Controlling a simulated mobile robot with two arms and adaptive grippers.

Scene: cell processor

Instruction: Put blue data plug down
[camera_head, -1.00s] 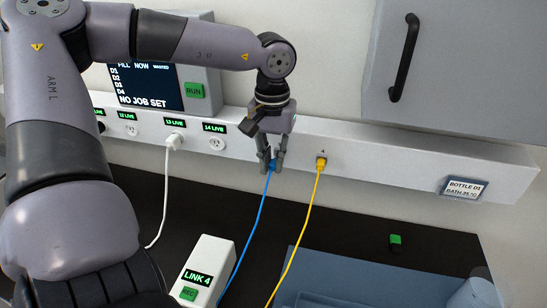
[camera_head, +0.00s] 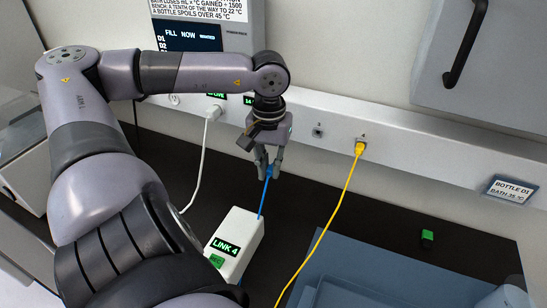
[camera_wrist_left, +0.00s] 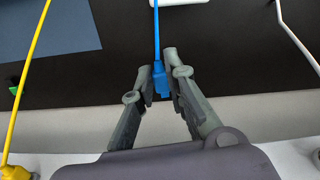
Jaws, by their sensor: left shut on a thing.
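My left gripper (camera_head: 268,168) is shut on the blue data plug (camera_head: 267,173), with the fingers pointing down. In the left wrist view the blue plug (camera_wrist_left: 160,82) sits between the two fingertips (camera_wrist_left: 160,90), and its blue cable runs away from it. In the head view the cable (camera_head: 263,200) drops behind the white LINK 4 box (camera_head: 238,238). The plug is held in front of the white socket rail, apart from the empty port (camera_head: 318,131) to its right. My right gripper is not in view.
A yellow plug (camera_head: 360,147) is in the port labelled 4, with its cable crossing the dark bench (camera_head: 285,225). A white plug (camera_head: 213,112) is in the rail at left. A small green block (camera_head: 427,238) and a blue-grey mat lie at right.

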